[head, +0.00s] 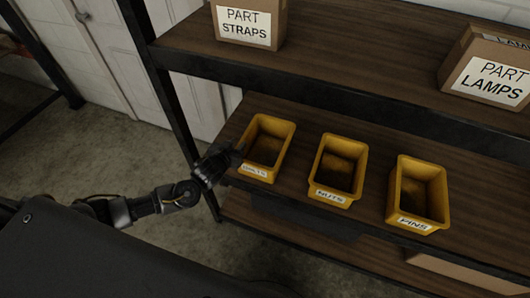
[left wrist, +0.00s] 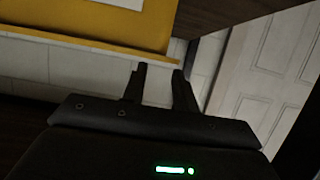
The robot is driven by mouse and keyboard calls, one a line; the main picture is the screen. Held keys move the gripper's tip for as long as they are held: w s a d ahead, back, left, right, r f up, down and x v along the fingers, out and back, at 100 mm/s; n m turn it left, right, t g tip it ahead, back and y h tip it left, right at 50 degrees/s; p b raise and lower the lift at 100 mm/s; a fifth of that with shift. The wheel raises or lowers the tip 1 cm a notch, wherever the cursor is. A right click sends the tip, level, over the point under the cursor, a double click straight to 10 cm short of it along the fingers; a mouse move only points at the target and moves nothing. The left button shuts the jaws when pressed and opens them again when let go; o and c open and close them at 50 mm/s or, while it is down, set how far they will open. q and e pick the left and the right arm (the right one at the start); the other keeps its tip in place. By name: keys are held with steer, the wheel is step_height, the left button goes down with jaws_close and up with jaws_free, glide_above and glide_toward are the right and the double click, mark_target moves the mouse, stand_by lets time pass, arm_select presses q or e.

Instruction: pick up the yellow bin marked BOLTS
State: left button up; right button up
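The yellow bin marked BOLTS (head: 257,171) stands at the left end of the middle shelf, its label small and hard to read. My left gripper (head: 236,154) is at the left side of this bin, close to its rim. In the left wrist view a yellow bin wall with a white label (left wrist: 90,25) fills the upper left. The two fingers of my left gripper (left wrist: 160,78) are apart there, with nothing seen held between them. Their tips are near the bin's edge; I cannot tell whether they touch it. My right gripper is not in view.
The NUTS bin (head: 318,193) and the PINS bin (head: 401,222) stand to the right on the same shelf (head: 375,160). The upper shelf (head: 350,50) holds STRAPS (head: 244,27) and LAMPS (head: 490,80) boxes. A dark rack post (head: 165,95) rises left of the bins.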

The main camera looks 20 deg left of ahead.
arm_select(q)
steer(key=shift+d+p+x, duration=0.1)
steer(key=shift+p+x, duration=0.15)
steer(key=shift+x, duration=1.3)
steer(key=shift+d+p+x, duration=0.15)
steer(key=shift+p+x, duration=0.05)
steer(key=shift+x, duration=1.35)
steer(key=shift+r, duration=0.1)
steer(key=shift+c, duration=0.3)
jaws_close()
steer(key=shift+w+r, duration=0.1)
